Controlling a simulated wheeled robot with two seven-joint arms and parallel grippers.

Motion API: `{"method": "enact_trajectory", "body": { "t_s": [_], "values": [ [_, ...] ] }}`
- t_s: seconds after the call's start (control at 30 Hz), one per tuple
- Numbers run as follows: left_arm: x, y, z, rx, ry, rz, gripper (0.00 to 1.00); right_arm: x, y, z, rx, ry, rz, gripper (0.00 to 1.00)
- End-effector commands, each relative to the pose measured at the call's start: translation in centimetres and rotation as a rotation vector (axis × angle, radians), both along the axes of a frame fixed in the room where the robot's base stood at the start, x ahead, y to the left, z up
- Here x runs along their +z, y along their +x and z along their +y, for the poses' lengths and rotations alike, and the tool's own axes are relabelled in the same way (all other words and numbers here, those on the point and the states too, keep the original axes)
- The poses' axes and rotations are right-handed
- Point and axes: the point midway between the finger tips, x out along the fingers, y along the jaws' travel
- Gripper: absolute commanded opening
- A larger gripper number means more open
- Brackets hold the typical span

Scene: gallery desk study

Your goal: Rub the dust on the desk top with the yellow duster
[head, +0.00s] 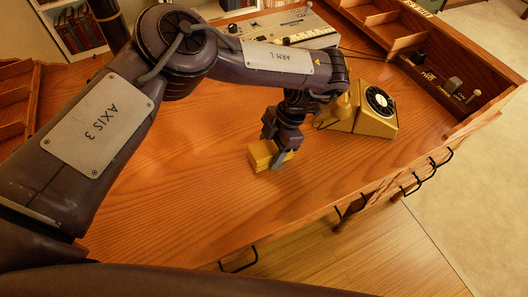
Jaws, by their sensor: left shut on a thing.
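The yellow duster (262,155) is a small block low over or on the wooden desk top (200,190), near the middle of the head view. My left gripper (279,160) points down and is shut on the duster. The duster seems to meet the desk top, but I cannot tell for sure whether it touches. I cannot make out any dust on the wood. My left arm hides part of the desk's left and back. My right gripper is not in view.
A yellow rotary telephone (372,110) stands just right of the left gripper. A pale machine with keys (290,27) is at the back. A wooden organiser (455,70) with small items lines the right edge. The desk's front middle is clear.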

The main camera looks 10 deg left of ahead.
Motion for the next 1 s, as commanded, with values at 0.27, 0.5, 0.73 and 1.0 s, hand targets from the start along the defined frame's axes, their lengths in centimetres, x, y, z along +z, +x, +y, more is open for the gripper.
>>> {"method": "enact_trajectory", "body": {
  "t_s": [0.27,0.5,0.73,1.0],
  "values": [
    [-0.2,1.0,-1.6,-0.005,-0.004,-0.005,0.38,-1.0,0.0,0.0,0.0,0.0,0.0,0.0],
    [-0.1,1.9,-2.9,-0.004,-0.003,-0.003,0.38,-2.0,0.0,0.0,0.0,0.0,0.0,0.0],
    [0.0,1.9,-2.9,-0.003,-0.006,-0.001,0.38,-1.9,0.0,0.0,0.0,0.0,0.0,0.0],
    [0.4,0.9,-1.5,-0.002,-0.005,0.004,0.38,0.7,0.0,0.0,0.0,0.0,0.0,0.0]
  ]
}}
